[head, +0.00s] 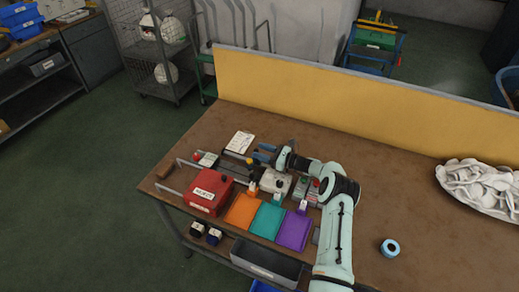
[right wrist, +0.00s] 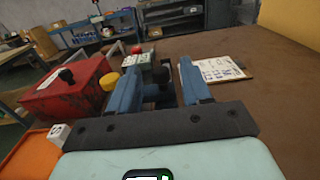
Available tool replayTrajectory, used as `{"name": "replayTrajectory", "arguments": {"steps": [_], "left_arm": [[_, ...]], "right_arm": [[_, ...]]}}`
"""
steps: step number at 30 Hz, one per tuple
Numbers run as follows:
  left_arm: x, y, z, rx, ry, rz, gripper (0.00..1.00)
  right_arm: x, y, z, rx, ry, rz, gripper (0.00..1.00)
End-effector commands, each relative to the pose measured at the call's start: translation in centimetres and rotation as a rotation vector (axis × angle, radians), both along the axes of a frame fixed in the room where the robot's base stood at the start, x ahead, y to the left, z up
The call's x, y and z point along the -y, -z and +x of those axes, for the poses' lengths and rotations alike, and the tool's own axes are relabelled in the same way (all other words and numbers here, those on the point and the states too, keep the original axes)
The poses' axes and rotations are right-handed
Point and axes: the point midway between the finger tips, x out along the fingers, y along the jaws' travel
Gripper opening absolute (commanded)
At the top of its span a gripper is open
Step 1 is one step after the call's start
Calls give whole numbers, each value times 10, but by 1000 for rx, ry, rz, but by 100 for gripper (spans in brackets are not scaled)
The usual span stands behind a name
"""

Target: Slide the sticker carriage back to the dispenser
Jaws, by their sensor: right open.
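My right gripper (head: 262,153) reaches left over the rail area at the back of the workbench, its blue fingers apart. In the right wrist view the open gripper (right wrist: 161,75) has a dark upright part (right wrist: 151,92) between its fingers; it may be the sticker carriage's handle, and I cannot tell whether the fingers touch it. Beyond the fingertips stands a small pale box with a red button (right wrist: 138,61), perhaps the dispenser; it also shows in the head view (head: 207,159). Dark rails (head: 232,158) run between it and my gripper. My left gripper is not in view.
A red box (head: 205,193) and a yellow knob (right wrist: 109,81) stand beside the rails. Orange (head: 241,211), teal (head: 266,221) and purple (head: 293,231) trays lie in front. A clipboard (head: 240,142) lies behind.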

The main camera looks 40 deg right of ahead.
Motion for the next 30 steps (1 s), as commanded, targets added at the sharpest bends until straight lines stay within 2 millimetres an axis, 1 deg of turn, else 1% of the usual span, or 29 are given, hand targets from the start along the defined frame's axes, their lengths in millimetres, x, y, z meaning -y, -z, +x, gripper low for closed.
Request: {"name": "replayTrajectory", "arguments": {"steps": [1,4,12,13,14,15,17,21,23,26,30], "left_arm": [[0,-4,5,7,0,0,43],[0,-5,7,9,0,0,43],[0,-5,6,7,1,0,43],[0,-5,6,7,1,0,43],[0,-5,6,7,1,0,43],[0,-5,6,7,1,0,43],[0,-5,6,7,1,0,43],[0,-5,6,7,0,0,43],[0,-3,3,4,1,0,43],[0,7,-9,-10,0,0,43],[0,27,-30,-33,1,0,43]], "right_arm": [[-2,-2,6,2,0,0,48],[-5,-1,11,2,0,-1,48],[-6,1,11,-1,1,-2,48],[-6,1,11,-1,1,-2,42],[-6,1,11,-1,1,-2,32],[-6,1,11,-1,1,-2,19],[-6,1,11,-1,1,-3,0],[-5,1,11,-1,1,-3,0],[-4,2,7,-2,2,-3,0],[5,5,-9,-6,5,-3,0],[22,8,-41,-8,7,-5,0]]}}
